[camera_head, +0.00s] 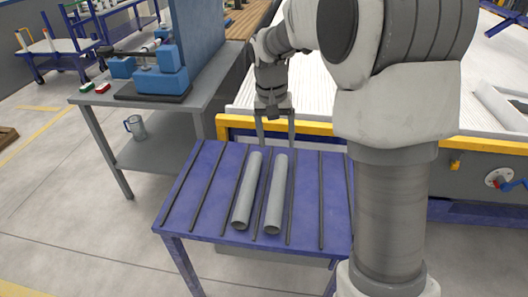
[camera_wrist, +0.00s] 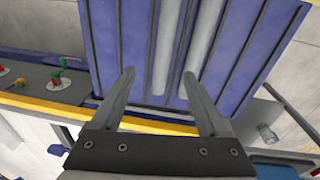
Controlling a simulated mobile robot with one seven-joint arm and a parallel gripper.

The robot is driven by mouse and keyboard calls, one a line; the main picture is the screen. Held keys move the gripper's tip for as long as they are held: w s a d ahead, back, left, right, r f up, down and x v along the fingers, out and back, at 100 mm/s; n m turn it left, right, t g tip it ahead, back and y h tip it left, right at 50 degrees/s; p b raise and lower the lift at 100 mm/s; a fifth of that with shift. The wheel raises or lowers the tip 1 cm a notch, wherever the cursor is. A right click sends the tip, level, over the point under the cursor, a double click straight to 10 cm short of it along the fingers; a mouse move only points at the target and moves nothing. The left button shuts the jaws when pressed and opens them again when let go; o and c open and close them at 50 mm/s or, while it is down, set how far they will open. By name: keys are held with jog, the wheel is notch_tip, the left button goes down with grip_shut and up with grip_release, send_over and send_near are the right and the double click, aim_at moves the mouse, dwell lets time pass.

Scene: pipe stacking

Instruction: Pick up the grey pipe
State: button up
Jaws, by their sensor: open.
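Two grey pipes lie side by side on a blue table (camera_head: 188,222) with dark ridges. The left pipe (camera_head: 246,192) and the right pipe (camera_head: 276,194) rest in neighbouring slots between ridges. My gripper (camera_head: 276,147) is open and empty at the table's far edge, by the pipes' far ends. In the wrist view my gripper's two fingers (camera_wrist: 158,75) are spread wide, pointing toward the table. The pipes show there as one at the left (camera_wrist: 166,50) and one at the right (camera_wrist: 205,38), between and just beyond the fingertips. Neither pipe appears to be touched.
A yellow-edged machine bed (camera_head: 300,85) stands right behind the table. A grey workbench (camera_head: 205,92) with blue equipment (camera_head: 160,75) is at the left, with a jug (camera_head: 136,127) on its lower shelf. The remaining slots of the blue table are empty.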

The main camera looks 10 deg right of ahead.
send_near(277, 188)
jog(key=shift+m+g, duration=0.3)
jog(key=shift+g, duration=0.1)
jog(key=f+b, duration=0.1)
jog(key=f, duration=0.1)
jog(key=f+b, duration=0.2)
jog(key=f, duration=0.1)
jog(key=shift+d+f, duration=0.25)
jog(key=shift+f, duration=0.05)
jog(key=shift+w+d+f+b, duration=0.1)
jog(key=shift+f+b, duration=0.4)
jog(key=shift+f, duration=0.85)
jog(key=shift+w+d+f+b, duration=0.1)
jog(key=shift+f+b, duration=0.35)
jog(key=shift+f, duration=0.85)
jog(key=shift+r, duration=0.1)
grip_shut()
